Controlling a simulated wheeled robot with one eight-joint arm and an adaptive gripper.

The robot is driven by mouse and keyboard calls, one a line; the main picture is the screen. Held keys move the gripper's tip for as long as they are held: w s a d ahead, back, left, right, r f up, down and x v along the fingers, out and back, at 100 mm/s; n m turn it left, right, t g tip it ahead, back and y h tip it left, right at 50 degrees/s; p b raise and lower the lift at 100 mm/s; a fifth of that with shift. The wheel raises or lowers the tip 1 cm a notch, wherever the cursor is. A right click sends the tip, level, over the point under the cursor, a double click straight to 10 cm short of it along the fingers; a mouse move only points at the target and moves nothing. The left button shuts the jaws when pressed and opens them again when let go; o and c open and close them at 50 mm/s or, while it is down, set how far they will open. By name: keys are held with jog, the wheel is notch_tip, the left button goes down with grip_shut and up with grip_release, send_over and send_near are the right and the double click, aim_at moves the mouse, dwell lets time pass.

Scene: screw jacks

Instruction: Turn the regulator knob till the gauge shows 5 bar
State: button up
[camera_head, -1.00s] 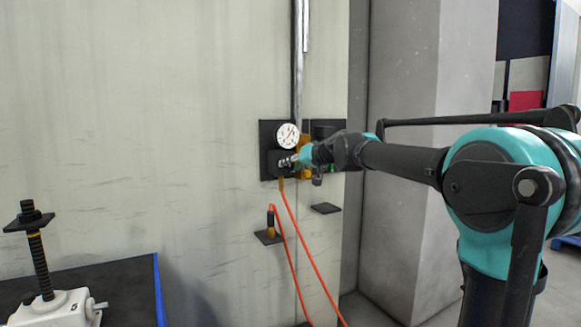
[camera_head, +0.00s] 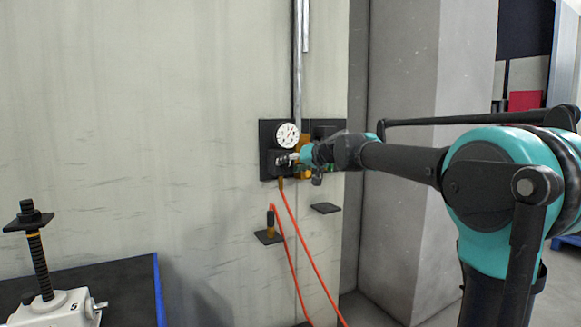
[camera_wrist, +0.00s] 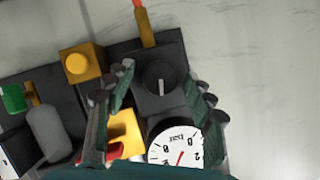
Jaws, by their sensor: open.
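The regulator knob (camera_wrist: 158,80) is a round black knob with a pale line on its face, seen in the wrist view. The gauge (camera_head: 288,135) has a white dial and a red needle, above my gripper in the head view.
A brass fitting (camera_wrist: 82,63) and a grey cylinder (camera_wrist: 52,132) sit left of the knob in the wrist view. Orange hoses (camera_head: 300,245) hang below the panel (camera_head: 267,132). A screw jack (camera_head: 38,258) stands on the bench at lower left.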

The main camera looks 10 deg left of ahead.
jog(key=v, duration=1.2)
jog(key=s+d+f+g+h, duration=0.1)
jog(key=s+d+f, duration=0.25)
jog(key=f, duration=0.55)
jog(key=s+d+f+g+h, duration=0.15)
jog(key=s+f, duration=0.25)
jog(key=f, duration=0.6)
jog(key=s+d+f+g+h, duration=0.15)
jog(key=s+d+f, duration=0.25)
jog(key=f, duration=0.5)
jog(key=s+d+f+m+g+h, duration=0.1)
jog(key=s+d+f+h, duration=0.2)
jog(key=s+d+f, duration=0.3)
jog(key=s+d+f+m+h, duration=0.2)
jog(key=s+d+f, duration=0.4)
jog(key=s+f, duration=0.6)
notch_tip(320, 180, down, 3)
jog(key=shift+s+d+r+g+h, duration=0.15)
jog(key=shift+s+g+h, duration=0.05)
jog(key=shift+g+h, duration=0.2)
